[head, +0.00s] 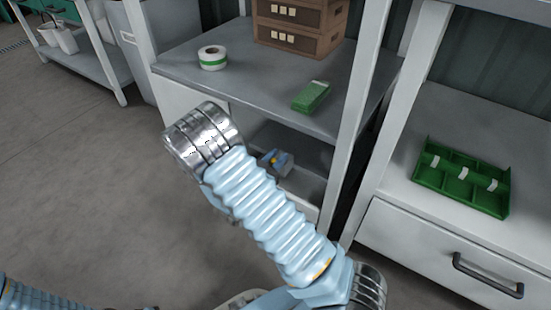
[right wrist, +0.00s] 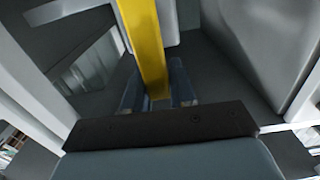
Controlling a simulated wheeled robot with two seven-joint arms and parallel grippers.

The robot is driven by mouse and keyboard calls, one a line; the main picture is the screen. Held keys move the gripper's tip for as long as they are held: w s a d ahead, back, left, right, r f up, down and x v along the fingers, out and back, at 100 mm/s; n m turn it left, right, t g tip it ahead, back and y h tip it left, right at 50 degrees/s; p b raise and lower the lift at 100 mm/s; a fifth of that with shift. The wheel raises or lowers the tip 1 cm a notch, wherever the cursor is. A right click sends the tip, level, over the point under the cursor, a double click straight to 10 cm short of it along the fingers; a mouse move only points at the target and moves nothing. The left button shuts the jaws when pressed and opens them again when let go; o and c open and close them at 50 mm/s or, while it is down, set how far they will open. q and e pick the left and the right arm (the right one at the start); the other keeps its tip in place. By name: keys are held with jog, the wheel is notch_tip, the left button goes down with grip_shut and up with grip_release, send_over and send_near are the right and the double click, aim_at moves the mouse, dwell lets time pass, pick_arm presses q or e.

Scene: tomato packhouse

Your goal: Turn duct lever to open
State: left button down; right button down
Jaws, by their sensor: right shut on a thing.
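A yellow bar, which looks like the duct lever (right wrist: 143,40), runs from the top of the right wrist view down between the fingers of my right gripper (right wrist: 156,90). The fingers are shut on it, one on each side. In the head view my right gripper (head: 277,163) is partly hidden behind my own arm, in the open space under the shelf top, with only a small yellow spot showing. The rest of the lever and the duct cannot be made out there. My left gripper is out of view.
The shelf top (head: 240,92) carries a tape roll (head: 212,57), a green box (head: 311,97) and brown crates (head: 300,22). A white post (head: 358,110) stands right of my right gripper. A green tray (head: 428,178) lies on the right counter. The floor at left is clear.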

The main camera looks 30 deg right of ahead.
jog(key=c, duration=1)
grip_release()
jog(key=p+v, duration=0.1)
jog(key=v, duration=1.3)
jog(key=shift+p, duration=0.3)
jog(key=shift+d+f, duration=0.1)
